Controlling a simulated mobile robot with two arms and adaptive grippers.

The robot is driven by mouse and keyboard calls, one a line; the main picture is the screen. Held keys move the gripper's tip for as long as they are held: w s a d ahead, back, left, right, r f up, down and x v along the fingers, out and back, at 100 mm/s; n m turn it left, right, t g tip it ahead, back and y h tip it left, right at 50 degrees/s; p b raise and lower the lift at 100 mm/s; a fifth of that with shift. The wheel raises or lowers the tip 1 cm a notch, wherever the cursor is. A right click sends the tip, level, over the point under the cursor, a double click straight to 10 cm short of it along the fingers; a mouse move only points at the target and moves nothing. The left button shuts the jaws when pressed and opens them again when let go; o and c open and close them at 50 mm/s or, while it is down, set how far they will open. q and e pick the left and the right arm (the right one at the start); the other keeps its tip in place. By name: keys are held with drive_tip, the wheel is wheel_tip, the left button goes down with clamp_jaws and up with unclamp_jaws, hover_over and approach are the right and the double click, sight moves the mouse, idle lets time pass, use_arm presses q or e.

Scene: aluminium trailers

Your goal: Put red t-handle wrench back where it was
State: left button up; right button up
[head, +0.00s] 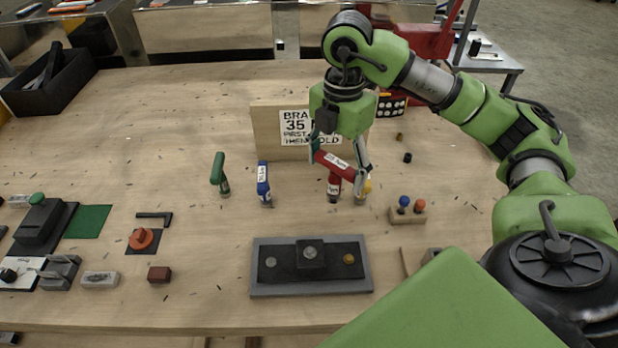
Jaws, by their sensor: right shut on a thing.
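The red t-handle wrench (334,162) has a red handle with a white label. Its stem side points down toward the table, and I cannot tell whether its tip touches the wood. My right gripper (340,167) reaches down from above and is shut on the red handle, one finger at each end. A yellow-handled tool (367,186) shows just right of it, partly hidden by the finger. A blue t-handle wrench (263,181) and a green one (218,170) stand upright to the left. My left gripper is not in view.
A wooden board with a printed sign (278,138) stands right behind the wrenches. A grey tray (312,290) lies in front. A small block with blue and orange knobs (408,217) sits to the right. The table (180,120) is mostly clear at back left.

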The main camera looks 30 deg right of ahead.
sight(321, 148)
drive_tip(key=w, duration=0.1)
drive_tip(key=w+f+p, duration=0.1)
drive_tip(key=w, duration=0.2)
drive_tip(key=shift+w+a+f+p, duration=0.15)
drive_tip(key=shift+w+f+p, duration=0.1)
drive_tip(key=shift+w+p, duration=0.1)
drive_tip(key=w+f+p, duration=0.3)
drive_tip(key=w+f, duration=0.1)
drive_tip(key=f, duration=0.5)
drive_tip(key=shift+w+f, duration=0.15)
drive_tip(key=shift+w, duration=0.05)
drive_tip(key=shift+f, duration=0.15)
drive_tip(key=o, duration=1.6)
